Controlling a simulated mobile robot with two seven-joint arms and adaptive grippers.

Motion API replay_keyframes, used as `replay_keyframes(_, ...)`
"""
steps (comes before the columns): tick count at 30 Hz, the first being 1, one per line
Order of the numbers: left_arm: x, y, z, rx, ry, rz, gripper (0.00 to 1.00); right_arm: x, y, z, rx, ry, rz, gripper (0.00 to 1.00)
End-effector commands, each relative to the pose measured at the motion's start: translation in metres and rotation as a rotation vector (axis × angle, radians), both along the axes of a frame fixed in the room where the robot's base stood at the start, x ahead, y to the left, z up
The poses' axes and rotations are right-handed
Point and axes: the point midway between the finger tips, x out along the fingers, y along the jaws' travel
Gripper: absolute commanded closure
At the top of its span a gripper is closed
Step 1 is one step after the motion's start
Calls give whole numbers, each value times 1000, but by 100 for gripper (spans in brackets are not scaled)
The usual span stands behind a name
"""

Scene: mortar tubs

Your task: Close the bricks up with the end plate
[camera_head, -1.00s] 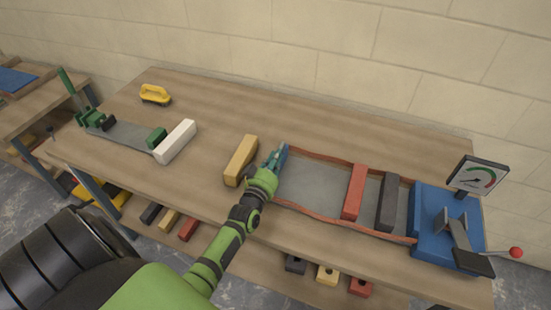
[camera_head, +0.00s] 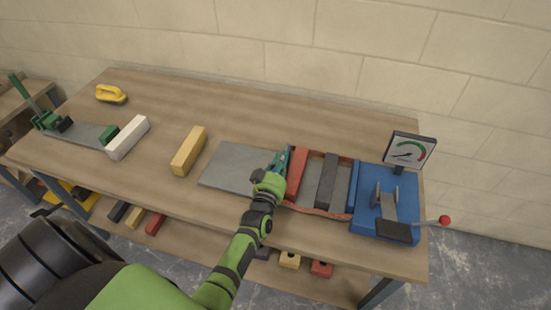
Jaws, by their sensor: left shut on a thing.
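My left gripper (camera_head: 276,172) is shut on the blue end plate (camera_head: 287,158), which stands across the grey bed (camera_head: 228,165) and is mostly hidden by the gripper. The plate is right beside the red brick (camera_head: 299,170); I cannot tell whether they touch. A dark grey brick (camera_head: 327,181) stands to the right of the red one, with a narrow gap between them. Another gap separates the dark brick from the blue tensioner block (camera_head: 372,225). An orange strap (camera_head: 320,212) bows out along the near side. My right gripper is not in view.
A gauge (camera_head: 409,151) and a lever with a red knob (camera_head: 445,219) stand at the right. A yellow brick (camera_head: 189,151), white brick (camera_head: 127,138), green clamp (camera_head: 50,120) and yellow-handled tool (camera_head: 111,94) are to the left. The table's back middle is clear.

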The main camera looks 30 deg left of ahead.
Motion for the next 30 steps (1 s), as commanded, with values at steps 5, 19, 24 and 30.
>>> replay_keyframes(5, 0, -2, -2, 2, 5, -3, 100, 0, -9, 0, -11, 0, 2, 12)
replay_keyframes(19, 0, 0, -1, 1, 3, -1, 63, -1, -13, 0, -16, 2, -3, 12)
replay_keyframes(24, -7, -1, -2, 1, 4, 0, 63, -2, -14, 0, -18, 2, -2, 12)
replay_keyframes(30, -42, -10, -3, 2, 7, 0, 63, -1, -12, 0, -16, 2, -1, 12)
